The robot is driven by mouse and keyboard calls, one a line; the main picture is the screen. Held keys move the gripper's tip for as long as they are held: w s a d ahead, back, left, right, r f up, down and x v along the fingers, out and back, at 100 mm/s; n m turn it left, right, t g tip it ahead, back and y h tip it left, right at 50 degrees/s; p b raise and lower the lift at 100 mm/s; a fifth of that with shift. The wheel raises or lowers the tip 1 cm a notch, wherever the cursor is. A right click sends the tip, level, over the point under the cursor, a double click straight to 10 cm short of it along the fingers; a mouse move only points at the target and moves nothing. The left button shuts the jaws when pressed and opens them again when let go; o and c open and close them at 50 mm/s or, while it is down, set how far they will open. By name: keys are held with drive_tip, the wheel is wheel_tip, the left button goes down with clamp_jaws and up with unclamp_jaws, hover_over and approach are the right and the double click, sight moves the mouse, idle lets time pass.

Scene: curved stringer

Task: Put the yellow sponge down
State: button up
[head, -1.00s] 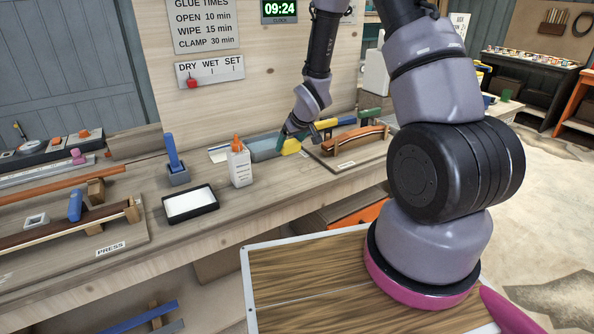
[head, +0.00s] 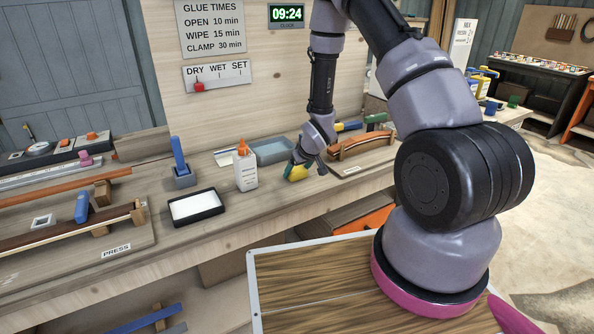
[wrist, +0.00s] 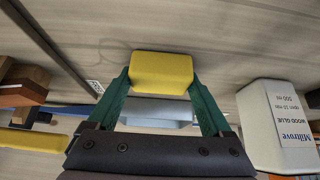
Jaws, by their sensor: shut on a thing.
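My gripper (wrist: 160,90) is shut on the yellow sponge (wrist: 161,72), with one green finger on each side of it in the wrist view. In the head view the sponge (head: 296,173) is low over the bench, in front of the blue-grey tray (head: 272,151) and near its right end. I cannot tell whether the sponge touches the bench top. In the head view my gripper (head: 300,164) partly covers the sponge.
The white glue bottle (head: 245,167) stands left of the sponge. A board with a curved wooden piece (head: 362,143) lies to the right. A black tray with white content (head: 195,206) is further left. Bare bench top (head: 262,206) lies in front of the bottle and sponge.

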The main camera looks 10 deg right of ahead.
drive_tip(key=o, duration=1.2)
drive_tip(key=shift+o, duration=0.2)
drive_tip(key=s+d+r+m+h, duration=0.15)
drive_tip(key=s+r, duration=0.25)
drive_tip(key=r, duration=0.7)
drive_tip(key=s+d+r+m, duration=0.1)
drive_tip(key=s+d+r, duration=0.25)
drive_tip(key=r, duration=0.65)
drive_tip(key=s+d+r+m, duration=0.2)
drive_tip(key=s+r, duration=0.2)
drive_tip(key=r, duration=0.7)
drive_tip(key=s+r+m+y, duration=0.1)
drive_tip(key=s+r, duration=0.5)
drive_tip(key=s, duration=0.3)
drive_tip(key=s+a+r+m, duration=0.1)
drive_tip(key=s+r+m, duration=0.1)
drive_tip(key=s+r, duration=0.5)
drive_tip(key=shift+s+a+r+t+y, duration=0.15)
drive_tip(key=shift+s+t+y, duration=0.25)
drive_tip(key=shift+s, duration=0.85)
